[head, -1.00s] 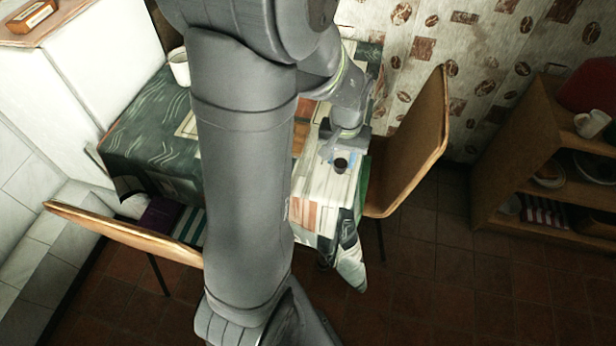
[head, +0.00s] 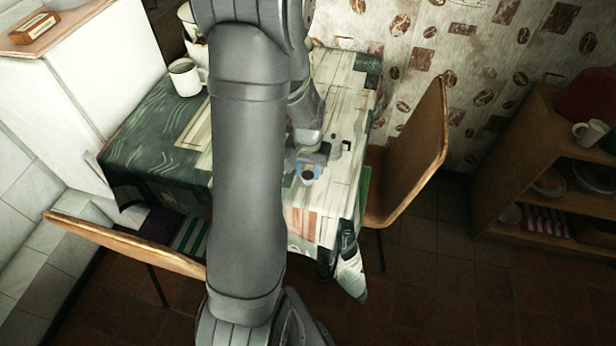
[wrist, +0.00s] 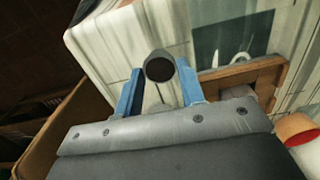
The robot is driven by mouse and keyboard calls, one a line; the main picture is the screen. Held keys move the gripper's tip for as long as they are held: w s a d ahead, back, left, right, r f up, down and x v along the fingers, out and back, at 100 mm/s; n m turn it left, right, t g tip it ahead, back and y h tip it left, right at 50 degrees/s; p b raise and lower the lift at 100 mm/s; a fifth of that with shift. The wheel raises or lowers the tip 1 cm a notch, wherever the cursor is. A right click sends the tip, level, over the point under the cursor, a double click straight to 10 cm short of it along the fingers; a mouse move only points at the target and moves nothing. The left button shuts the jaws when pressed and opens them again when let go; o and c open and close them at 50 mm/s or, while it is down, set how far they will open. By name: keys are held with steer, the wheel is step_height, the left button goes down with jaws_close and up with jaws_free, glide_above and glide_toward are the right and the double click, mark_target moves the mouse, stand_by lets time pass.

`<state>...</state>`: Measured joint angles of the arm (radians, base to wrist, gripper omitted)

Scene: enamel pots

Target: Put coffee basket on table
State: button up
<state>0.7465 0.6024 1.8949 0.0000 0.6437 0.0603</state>
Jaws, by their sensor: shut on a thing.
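The coffee basket (wrist: 160,67) is a small round piece with a dark inside and a grey rim. In the wrist view it sits between the blue fingertips of my gripper (wrist: 159,85), which is shut on it. In the head view my gripper (head: 309,163) and the dark opening of the basket (head: 308,175) appear over the right part of the table (head: 325,195), which has a patterned green and cream cloth. I cannot tell whether the basket touches the cloth or hangs above it. My arm hides the middle of the table.
A white mug (head: 185,78) stands at the table's back left. A wooden chair (head: 410,150) is close on the right, another (head: 125,238) at the front left.

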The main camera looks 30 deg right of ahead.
mark_target(308, 175)
steer(key=shift+f, duration=1.75)
steer(key=o, duration=0.9)
steer(key=shift+f, duration=0.1)
step_height(308, 175, up, 12)
steer(key=shift+r, duration=0.15)
step_height(308, 175, down, 12)
steer(key=shift+f, duration=0.25)
steer(key=shift+r, duration=0.2)
